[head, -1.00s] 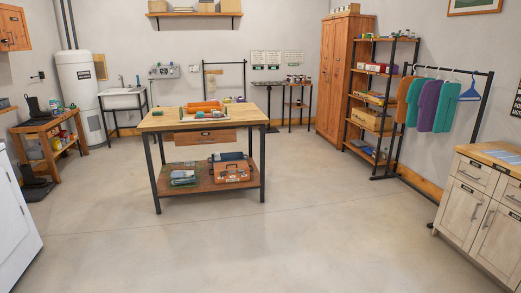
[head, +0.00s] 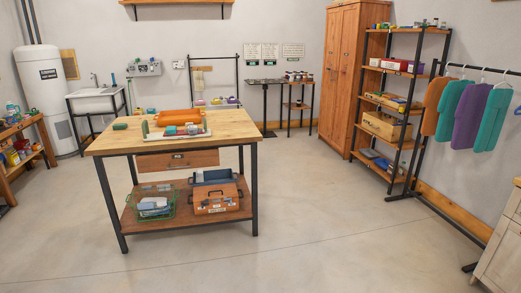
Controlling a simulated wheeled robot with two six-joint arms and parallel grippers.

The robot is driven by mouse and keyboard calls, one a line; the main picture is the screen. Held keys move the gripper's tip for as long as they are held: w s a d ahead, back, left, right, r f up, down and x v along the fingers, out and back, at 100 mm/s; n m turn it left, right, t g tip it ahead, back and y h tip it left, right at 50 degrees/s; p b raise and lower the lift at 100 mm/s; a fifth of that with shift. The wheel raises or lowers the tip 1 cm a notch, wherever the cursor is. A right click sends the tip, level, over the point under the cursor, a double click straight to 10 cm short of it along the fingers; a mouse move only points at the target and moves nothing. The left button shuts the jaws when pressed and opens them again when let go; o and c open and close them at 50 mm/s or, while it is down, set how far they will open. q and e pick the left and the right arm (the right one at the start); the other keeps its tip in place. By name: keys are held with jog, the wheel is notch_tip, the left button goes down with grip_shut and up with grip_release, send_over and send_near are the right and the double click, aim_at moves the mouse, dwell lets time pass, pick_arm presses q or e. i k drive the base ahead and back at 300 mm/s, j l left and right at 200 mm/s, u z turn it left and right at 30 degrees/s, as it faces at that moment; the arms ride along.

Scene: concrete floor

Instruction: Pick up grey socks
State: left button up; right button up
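I cannot make out any grey socks for sure at this distance. A green wire basket (head: 168,213) on the lower shelf of the worktable (head: 130,144) holds pale grey-blue folded items (head: 153,206); whether these are socks I cannot tell. Neither of my grippers is in the head view.
The worktable's lower shelf also holds an orange toolbox (head: 216,198); an orange tray (head: 178,117) lies on top. A shelf rack (head: 393,95) and a clothes rail (head: 428,122) stand right, a wooden bench (head: 28,128) left. The concrete floor (head: 320,215) in front is open.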

aim_at(192, 129)
jog(key=i, duration=2.1)
